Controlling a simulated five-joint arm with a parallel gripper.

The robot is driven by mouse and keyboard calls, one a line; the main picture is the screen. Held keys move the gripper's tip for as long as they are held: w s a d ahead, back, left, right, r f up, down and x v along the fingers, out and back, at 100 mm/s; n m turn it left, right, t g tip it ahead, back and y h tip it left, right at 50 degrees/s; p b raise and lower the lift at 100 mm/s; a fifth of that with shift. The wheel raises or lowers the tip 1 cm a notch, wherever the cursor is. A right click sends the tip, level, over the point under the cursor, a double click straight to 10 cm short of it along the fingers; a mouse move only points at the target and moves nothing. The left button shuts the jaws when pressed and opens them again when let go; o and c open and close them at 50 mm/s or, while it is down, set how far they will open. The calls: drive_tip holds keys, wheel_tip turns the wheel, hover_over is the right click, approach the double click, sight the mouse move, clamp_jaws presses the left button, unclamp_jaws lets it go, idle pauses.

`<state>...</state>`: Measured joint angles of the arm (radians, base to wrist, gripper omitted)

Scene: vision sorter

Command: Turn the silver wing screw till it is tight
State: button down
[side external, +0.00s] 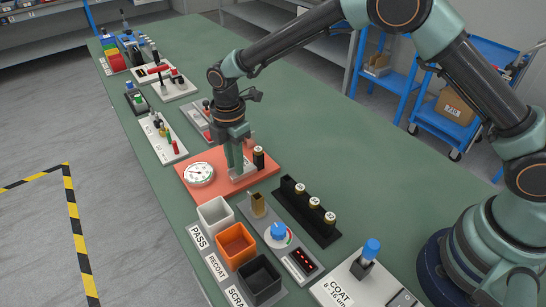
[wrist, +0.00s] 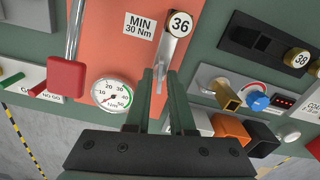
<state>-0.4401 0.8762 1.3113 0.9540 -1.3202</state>
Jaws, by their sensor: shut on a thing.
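The silver wing screw (wrist: 161,84) shows as a thin bright piece between my fingertips in the wrist view, mostly hidden by them. My gripper (wrist: 161,76) is shut on it; in the side view my gripper (side external: 240,172) points down over the orange plate (side external: 190,160). A silver fixture (wrist: 172,50) lies just beyond the fingertips and also shows in the side view (side external: 243,173). A dark cylinder (side external: 259,157) with a white top marked 36 (wrist: 180,24) stands at it. A round gauge (wrist: 111,95) sits left of my fingers; its needle is too small to read.
A label "MIN 30 Nm" (wrist: 140,24) is on the plate. A red-ended lever (wrist: 67,75) is at left. White (side external: 215,215), orange (side external: 236,243) and black (side external: 260,279) bins stand in front. A dark rack (side external: 307,212) holds capped cylinders. Green table at the back right is clear.

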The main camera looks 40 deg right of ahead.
drive_tip(key=m, duration=0.5)
drive_tip(key=shift+r+m, duration=0.1)
drive_tip(key=shift+m, duration=0.2)
drive_tip(key=m, duration=0.6)
drive_tip(key=shift+d, duration=0.1)
drive_tip(key=m, duration=0.6)
drive_tip(key=shift+m, duration=0.4)
drive_tip(key=m, duration=0.5)
drive_tip(key=shift+w+m, duration=0.1)
drive_tip(key=shift+m, duration=0.2)
drive_tip(key=c, duration=1)
unclamp_jaws()
wheel_tip(320, 180, up, 12)
